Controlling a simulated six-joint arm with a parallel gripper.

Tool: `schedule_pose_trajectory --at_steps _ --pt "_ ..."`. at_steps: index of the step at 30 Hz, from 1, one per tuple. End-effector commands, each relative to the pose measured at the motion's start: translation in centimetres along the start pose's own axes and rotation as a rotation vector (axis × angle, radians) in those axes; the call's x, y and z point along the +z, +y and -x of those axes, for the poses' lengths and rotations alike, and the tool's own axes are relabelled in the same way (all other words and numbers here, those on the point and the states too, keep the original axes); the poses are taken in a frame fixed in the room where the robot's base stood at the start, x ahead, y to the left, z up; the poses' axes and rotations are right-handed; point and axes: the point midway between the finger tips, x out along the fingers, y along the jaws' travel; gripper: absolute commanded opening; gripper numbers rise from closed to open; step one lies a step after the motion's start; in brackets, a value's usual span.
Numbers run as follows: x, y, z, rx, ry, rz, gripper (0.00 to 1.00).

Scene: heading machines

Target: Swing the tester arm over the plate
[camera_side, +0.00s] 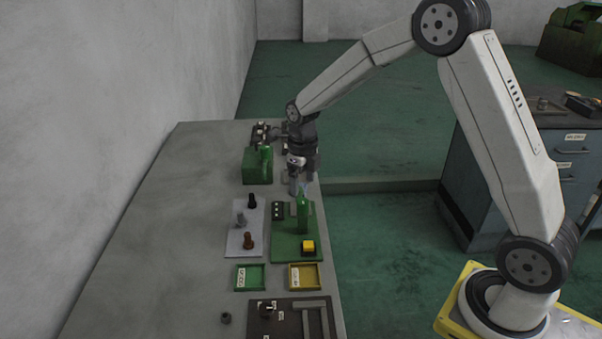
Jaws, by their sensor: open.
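My gripper (301,188) points down above the right side of the bench, just behind a green upright column (303,216). The jaws are small and partly hidden, but they are open, and I see nothing held between them. The column stands on a green base plate (284,254) with a yellow button block (308,247) at its front right. A small dark panel with light dots (278,210) sits at the plate's back left. I cannot tell for certain which part is the tester arm; a pale piece by the column is partly hidden.
Left of the green base, a light plate (233,247) carries several pegs. In front are a green tray (238,278) and a yellow tray (318,276), then a dark fixture (290,328). A green block machine (257,168) stands behind. The bench's left side is clear.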

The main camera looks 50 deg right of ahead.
Motion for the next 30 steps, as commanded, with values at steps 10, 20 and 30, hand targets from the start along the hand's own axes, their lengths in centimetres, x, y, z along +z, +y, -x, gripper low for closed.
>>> schedule_pose_trajectory --at_steps 10,20,30 --pt "0.0 0.0 2.6 0.000 -0.001 0.000 0.81" --pt "0.1 0.0 2.6 -0.001 0.001 0.005 0.50" --pt "2.5 1.1 2.1 -0.059 0.056 0.307 0.00"
